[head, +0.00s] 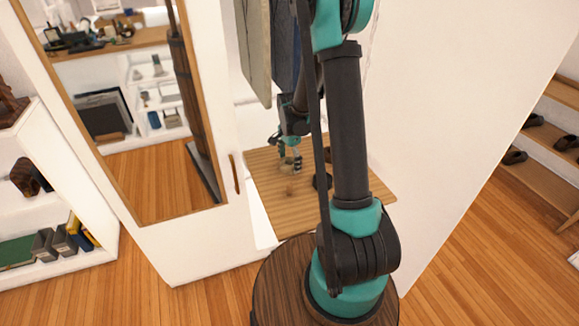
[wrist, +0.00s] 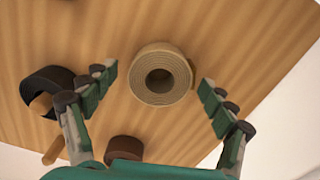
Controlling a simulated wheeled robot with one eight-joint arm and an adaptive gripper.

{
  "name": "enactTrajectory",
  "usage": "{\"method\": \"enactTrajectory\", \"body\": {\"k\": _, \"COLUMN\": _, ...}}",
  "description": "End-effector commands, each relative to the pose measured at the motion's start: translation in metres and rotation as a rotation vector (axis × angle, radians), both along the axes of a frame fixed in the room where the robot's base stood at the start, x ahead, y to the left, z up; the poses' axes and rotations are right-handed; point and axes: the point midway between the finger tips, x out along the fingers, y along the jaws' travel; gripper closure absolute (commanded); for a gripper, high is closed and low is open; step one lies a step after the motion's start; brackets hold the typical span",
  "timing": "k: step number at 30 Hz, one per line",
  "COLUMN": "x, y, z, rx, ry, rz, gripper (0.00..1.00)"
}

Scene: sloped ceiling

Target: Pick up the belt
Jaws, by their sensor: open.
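The wrist view shows a tan rolled coil (wrist: 143,84), which looks like the belt, on a striped wooden board. My gripper (wrist: 158,84) is open, with one finger to the left of the coil and one to the right, both apart from it. In the head view my gripper (head: 289,160) is low over the wooden board inside the white cabinet.
A dark roll (wrist: 50,88) with a wooden rod lies left of the coil, and a brown round item (wrist: 124,149) lies nearer my gripper. The wooden board (head: 265,205) sits between a mirrored door (head: 150,120) and a white panel (head: 450,100). Hanging clothes (head: 257,50) are above.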

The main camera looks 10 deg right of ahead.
Motion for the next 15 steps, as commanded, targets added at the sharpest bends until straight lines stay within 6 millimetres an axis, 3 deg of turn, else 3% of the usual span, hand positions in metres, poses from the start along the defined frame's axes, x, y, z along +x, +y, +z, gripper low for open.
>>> {"method": "enactTrajectory", "body": {"k": 2, "x": -0.0001, "y": 0.0, "z": 0.0001, "rx": 0.0, "ry": 0.0, "rz": 0.0, "gripper": 0.16}}
{"method": "enactTrajectory", "body": {"k": 15, "x": -0.0001, "y": 0.0, "z": 0.0003, "rx": 0.0, "ry": 0.0, "rz": 0.0, "gripper": 0.69}}
